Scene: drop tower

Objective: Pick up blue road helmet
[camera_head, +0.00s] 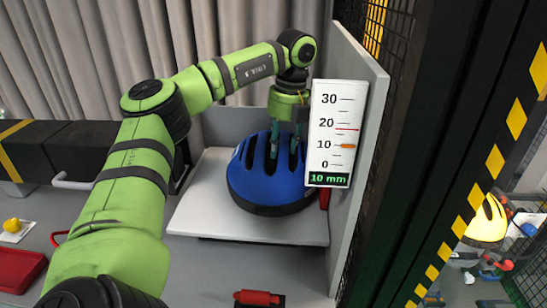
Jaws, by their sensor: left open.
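The blue road helmet (258,183), with dark vents and a black lower rim, sits on a white platform (215,223). My left arm comes in from the left and its gripper (285,145) points down at the helmet's top, toward the right of its middle. The gripper is open and its dark fingers are at or just in front of the helmet's shell; I cannot tell whether they touch it. Part of the gripper is hidden behind the gauge. My right gripper is not in view.
A white gauge (332,130) reading 10 mm stands close to the right of the helmet, by a grey panel (357,160). A striped post (470,190) and mesh lie further right, with a yellow helmet (486,222) beyond. A red tray (18,268) is at lower left.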

